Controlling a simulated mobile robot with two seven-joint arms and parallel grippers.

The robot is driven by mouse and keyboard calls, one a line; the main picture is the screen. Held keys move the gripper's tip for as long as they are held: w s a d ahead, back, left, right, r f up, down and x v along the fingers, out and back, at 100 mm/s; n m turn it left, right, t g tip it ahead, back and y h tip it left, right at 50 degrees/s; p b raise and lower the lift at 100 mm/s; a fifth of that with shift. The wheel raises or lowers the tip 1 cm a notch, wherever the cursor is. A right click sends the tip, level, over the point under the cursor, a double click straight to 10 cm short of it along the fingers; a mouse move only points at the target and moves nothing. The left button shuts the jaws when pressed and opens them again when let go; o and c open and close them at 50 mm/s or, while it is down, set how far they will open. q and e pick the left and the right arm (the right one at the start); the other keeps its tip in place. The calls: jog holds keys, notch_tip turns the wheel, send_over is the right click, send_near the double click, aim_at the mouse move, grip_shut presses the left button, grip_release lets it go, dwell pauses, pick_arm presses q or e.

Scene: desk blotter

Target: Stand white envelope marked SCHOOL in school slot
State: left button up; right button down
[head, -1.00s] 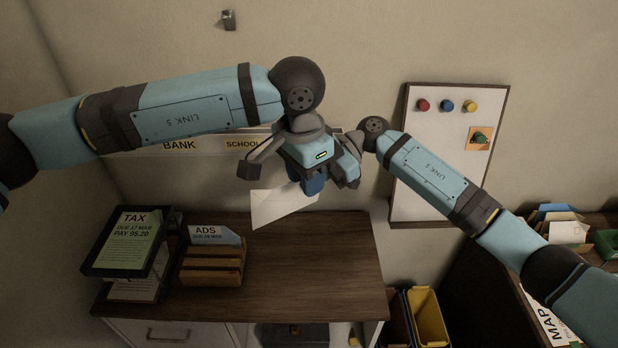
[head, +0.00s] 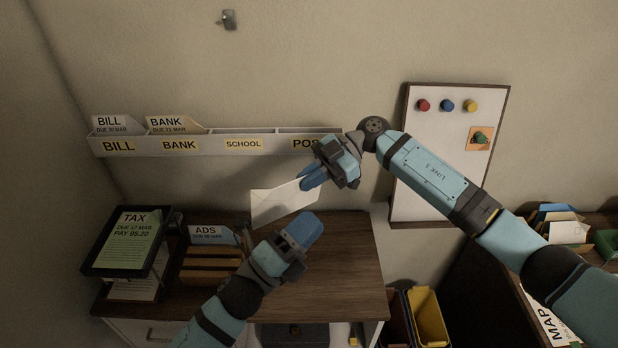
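A white envelope (head: 278,204) hangs tilted above the desk in the head view, its blank-looking face showing no readable mark. My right gripper (head: 312,180) is shut on the envelope's upper right corner. My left gripper (head: 308,226) is below and right of the envelope, apart from it; whether its blue fingers are open or shut is unclear. The school slot (head: 243,144) is in the wall rack, labelled SCHOOL, up and left of the envelope. No envelope shows standing in it.
The wall rack (head: 215,151) also has BILL and BANK slots holding envelopes, and a POS... slot partly hidden by my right gripper. A wooden sorter (head: 210,263) with an ADS envelope and a TAX tray (head: 128,240) stand on the desk's left. The desk's right side (head: 350,265) is clear.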

pick_arm(q)
jog(key=s+a+f+n+t+y, duration=0.1)
jog(key=s+a+f+n+y, duration=0.2)
jog(key=a+f+n+y, duration=0.65)
jog(key=s+a+f+n+y, duration=0.4)
jog(key=a+f+n+y, duration=0.15)
jog(key=f+n, duration=0.8)
jog(key=s+a+f+n+g+y, duration=0.1)
jog(key=s+a+f+n+g, duration=0.2)
jog(key=s+a+f+n, duration=0.3)
jog(key=s+f, duration=0.1)
jog(key=s, duration=0.2)
jog(key=shift+a+f+n+y, duration=0.2)
jog(key=shift+f+n+y, duration=0.1)
jog(key=shift+f, duration=0.1)
